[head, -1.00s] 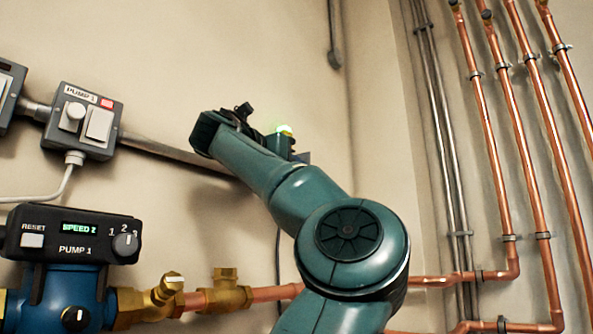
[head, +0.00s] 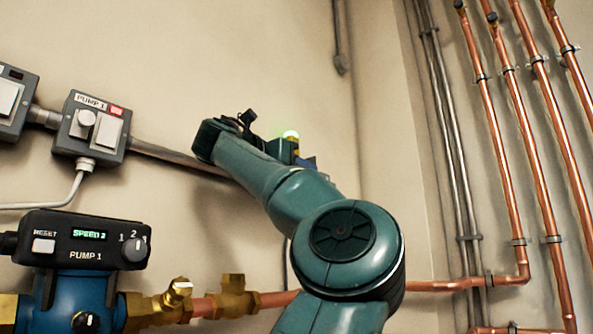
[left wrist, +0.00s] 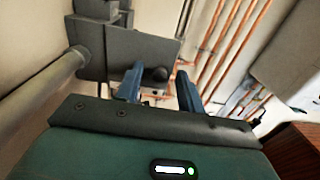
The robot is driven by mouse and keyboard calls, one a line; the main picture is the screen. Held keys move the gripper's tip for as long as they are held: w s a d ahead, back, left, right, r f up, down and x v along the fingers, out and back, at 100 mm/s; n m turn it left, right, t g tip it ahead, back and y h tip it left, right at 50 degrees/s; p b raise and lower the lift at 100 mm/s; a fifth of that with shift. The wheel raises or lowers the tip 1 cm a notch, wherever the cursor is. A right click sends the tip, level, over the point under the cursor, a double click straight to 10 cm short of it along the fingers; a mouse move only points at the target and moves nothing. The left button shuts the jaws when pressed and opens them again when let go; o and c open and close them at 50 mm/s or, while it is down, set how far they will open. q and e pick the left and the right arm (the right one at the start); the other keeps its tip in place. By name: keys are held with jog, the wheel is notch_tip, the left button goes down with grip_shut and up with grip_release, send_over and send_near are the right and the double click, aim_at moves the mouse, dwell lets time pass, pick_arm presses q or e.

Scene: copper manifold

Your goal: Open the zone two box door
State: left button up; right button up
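In the left wrist view a grey box (left wrist: 143,48) on the wall, with a round black knob (left wrist: 156,74) near its lower right, lies just beyond my left gripper (left wrist: 160,90). No label can be read on it, so I cannot tell if it is the zone two box. The two blue fingers are apart, one on each side of the knob in the picture; I cannot tell whether they touch it. In the head view my left arm covers the box area and hides the fingertips. My right gripper is not in view.
A pump 1 switch box (head: 75,135) is on the wall at left, with a conduit (head: 165,152) running right behind my arm. Below is the pump 1 controller (head: 85,240) with brass valves (head: 180,290). Copper pipes (head: 500,150) run at right.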

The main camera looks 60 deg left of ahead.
pick_arm(q)
jog(key=v, duration=1.3)
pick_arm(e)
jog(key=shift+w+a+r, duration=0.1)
pick_arm(q)
jog(key=shift+s+r, duration=0.1)
jog(key=shift+r, duration=0.05)
